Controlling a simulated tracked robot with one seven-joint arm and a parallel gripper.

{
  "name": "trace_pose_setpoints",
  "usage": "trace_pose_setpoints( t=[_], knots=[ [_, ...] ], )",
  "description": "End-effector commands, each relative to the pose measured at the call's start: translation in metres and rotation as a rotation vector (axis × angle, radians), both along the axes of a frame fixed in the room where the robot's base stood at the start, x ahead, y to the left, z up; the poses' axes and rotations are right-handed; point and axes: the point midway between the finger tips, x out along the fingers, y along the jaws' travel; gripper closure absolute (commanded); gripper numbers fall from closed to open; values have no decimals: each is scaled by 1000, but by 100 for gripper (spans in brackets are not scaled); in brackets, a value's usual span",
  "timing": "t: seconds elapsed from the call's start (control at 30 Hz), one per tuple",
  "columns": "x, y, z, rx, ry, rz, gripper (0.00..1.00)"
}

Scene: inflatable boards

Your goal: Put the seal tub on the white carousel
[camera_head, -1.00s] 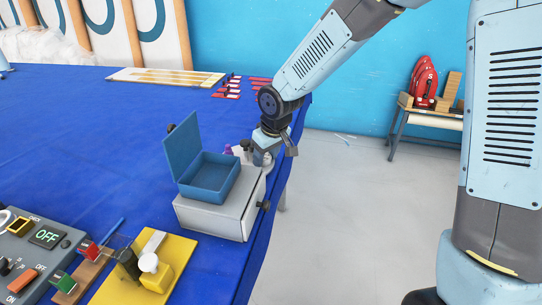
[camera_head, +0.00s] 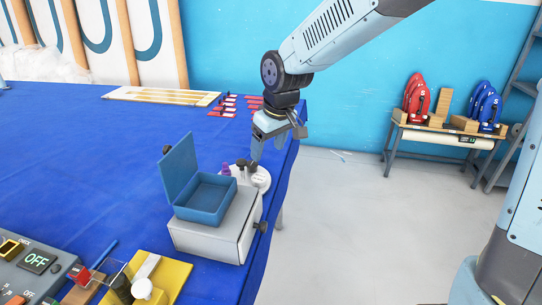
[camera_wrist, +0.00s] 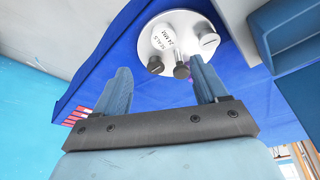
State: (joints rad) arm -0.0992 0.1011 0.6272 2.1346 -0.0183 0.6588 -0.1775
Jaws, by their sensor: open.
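The white carousel (camera_head: 262,181) is a round disc on the blue table near its right edge, behind the grey box. It shows from above in the wrist view (camera_wrist: 186,42). A white tub labelled "SEALS 24 MM" (camera_wrist: 163,37) appears to stand upright on the disc, apart from my fingers. My gripper (camera_head: 258,150) is above the carousel. In the wrist view my gripper (camera_wrist: 159,66) has its two fingers spread with nothing held between them. In the head view the tub is too small or hidden to make out.
Dark-topped metal pieces (camera_wrist: 207,40) stand around the disc. A blue open-lidded case (camera_head: 208,196) sits on a grey box (camera_head: 215,238) in front of the carousel. A purple piece (camera_head: 226,169) stands beside it.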

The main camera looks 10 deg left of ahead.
Motion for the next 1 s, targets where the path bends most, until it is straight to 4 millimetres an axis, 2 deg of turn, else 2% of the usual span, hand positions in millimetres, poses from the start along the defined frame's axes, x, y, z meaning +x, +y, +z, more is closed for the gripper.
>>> trace_pose_setpoints(
  t=[0.33,0.47,0.57,0.77,1.0],
  knots=[
    [-1,-3,6,-1,-2,-4,28],
    [0,-21,15,-15,-20,-44,28],
    [-2,-50,28,-34,-46,-109,28],
    [-16,-122,59,-61,-100,-287,28],
    [-51,-202,91,-53,-153,-500,28]
  ],
)
